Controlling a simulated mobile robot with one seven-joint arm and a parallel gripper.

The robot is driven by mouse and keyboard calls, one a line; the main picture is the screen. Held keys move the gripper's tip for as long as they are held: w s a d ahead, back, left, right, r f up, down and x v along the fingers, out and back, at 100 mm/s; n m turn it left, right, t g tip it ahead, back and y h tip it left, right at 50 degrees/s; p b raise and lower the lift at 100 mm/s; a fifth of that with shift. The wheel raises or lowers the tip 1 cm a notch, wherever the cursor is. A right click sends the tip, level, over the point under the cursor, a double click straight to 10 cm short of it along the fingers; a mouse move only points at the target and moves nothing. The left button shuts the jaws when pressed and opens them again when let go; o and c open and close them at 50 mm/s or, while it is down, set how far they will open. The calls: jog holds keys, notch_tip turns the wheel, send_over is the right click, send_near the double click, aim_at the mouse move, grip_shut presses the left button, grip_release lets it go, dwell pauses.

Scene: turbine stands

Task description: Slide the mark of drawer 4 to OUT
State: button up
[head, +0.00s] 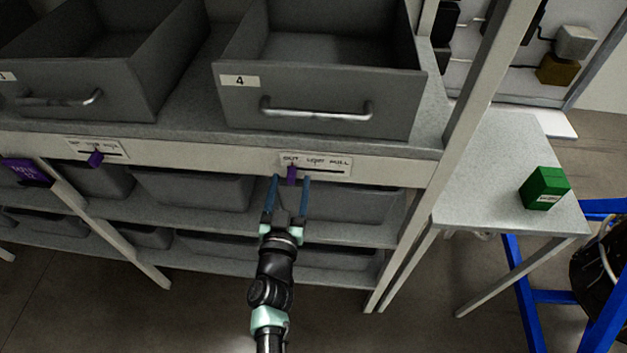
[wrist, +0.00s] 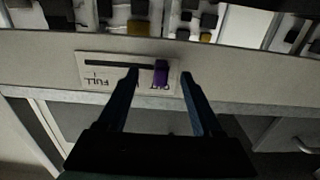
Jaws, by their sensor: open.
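Drawer 4 (head: 318,95) is a grey open bin with a "4" label and a metal handle. On the shelf edge below it is a white plate (head: 335,160) with a slot and the words OUT, LOW and FULL. The purple mark (head: 292,173) stands in the slot under OUT, at the slot's left end. My gripper (head: 290,181) is open, with one finger on each side of the mark. In the wrist view, which shows the plate (wrist: 101,77) upside down, the purple mark (wrist: 161,72) is between the fingertips, with gaps on both sides.
Grey bins (head: 195,190) fill the shelves below. A side table (head: 490,170) with a green box (head: 544,188) stands at the right, beyond a rack post (head: 465,120).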

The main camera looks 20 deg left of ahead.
jog(key=shift+p+v, duration=0.8)
jog(key=shift+v, duration=1.95)
